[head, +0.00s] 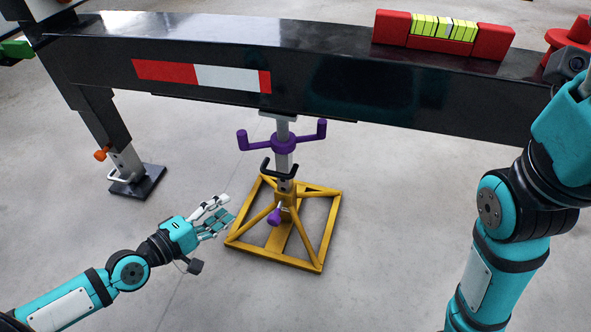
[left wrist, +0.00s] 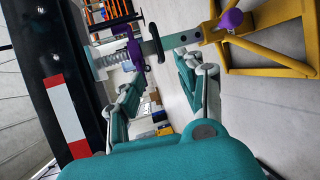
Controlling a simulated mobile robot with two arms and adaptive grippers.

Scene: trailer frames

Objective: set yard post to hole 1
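The yard post stands on a yellow frame base (head: 318,262) on the floor, under the black trailer beam. Its grey inner post (head: 283,160) carries a purple two-armed handle (head: 284,144), with a black bent handle (head: 267,168) below. A purple knob (head: 274,217) sits low on the yellow column; it also shows in the left wrist view (left wrist: 231,18). My left gripper (head: 222,212) is left of the base, apart from it. Its fingers are spread with nothing between them in the left wrist view (left wrist: 160,85).
The black beam (head: 330,85) spans above the post. A red level with a yellow vial (head: 443,30) lies on it. A trailer leg with an orange knob (head: 101,154) and dark foot pad (head: 137,183) stands at left. Floor around the yellow base is clear.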

